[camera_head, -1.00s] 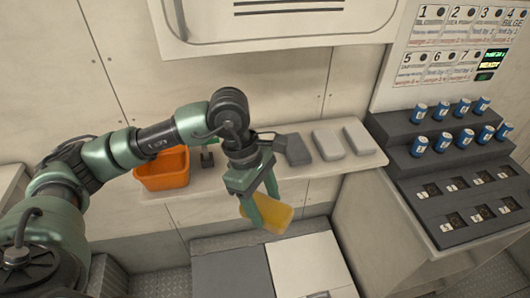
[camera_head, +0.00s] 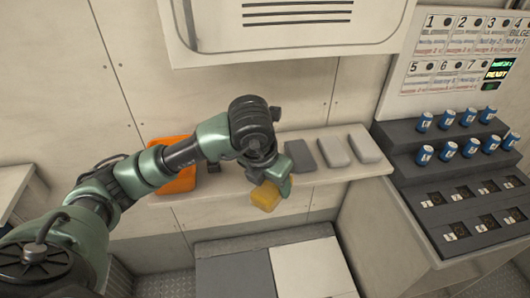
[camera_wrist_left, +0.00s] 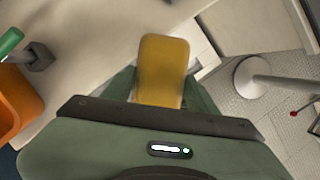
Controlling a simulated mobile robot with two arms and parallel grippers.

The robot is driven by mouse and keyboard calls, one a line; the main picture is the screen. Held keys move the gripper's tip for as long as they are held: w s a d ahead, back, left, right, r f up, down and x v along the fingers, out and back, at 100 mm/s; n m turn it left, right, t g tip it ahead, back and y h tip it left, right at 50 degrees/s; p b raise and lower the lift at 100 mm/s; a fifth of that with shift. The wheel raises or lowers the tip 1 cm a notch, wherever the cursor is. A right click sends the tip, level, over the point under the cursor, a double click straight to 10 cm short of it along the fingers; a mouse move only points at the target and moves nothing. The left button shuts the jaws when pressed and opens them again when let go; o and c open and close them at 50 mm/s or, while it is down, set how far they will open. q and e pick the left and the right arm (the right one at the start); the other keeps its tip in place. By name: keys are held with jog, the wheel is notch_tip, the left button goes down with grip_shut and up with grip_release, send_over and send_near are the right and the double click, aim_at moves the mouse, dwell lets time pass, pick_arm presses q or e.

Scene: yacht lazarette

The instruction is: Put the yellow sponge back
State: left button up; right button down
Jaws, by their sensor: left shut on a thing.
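The yellow sponge (camera_head: 266,196) is a yellow block held in my left gripper (camera_head: 272,186), at the front edge of the wall shelf (camera_head: 225,196). In the left wrist view the sponge (camera_wrist_left: 163,70) sticks out ahead between the fingers, which are partly hidden behind the gripper body. My left gripper is shut on it. The orange bin (camera_head: 172,181) stands on the shelf, left of the gripper and partly hidden by my arm. It also shows at the left edge of the wrist view (camera_wrist_left: 18,98). My right gripper is in neither view.
Grey and pale blocks (camera_head: 332,152) lie on the shelf right of the gripper. A dark stepped rack (camera_head: 405,150) with several blue cans stands at the right. A dark fixture with a green handle (camera_wrist_left: 38,56) is beside the bin. A grey-and-white locker top (camera_head: 270,268) is below.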

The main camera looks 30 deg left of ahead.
pick_arm(q)
jog(key=w+a+p, duration=0.1)
jog(key=w+a, duration=0.2)
jog(key=w+a+p, duration=0.1)
jog(key=w+a, duration=0.2)
jog(key=w, duration=0.1)
jog(key=w+a+p, duration=0.2)
jog(key=w, duration=0.2)
jog(key=shift+w+a, duration=0.25)
jog(key=shift+a, duration=0.15)
notch_tip(320, 180, down, 3)
jog(key=shift+r+p, duration=0.15)
jog(key=shift+p, duration=0.95)
jog(key=shift+f, duration=0.4)
jog(key=shift+f, duration=0.2)
jog(key=o, duration=1.3)
jog(key=shift+r, duration=0.1)
jog(key=shift+r, duration=0.1)
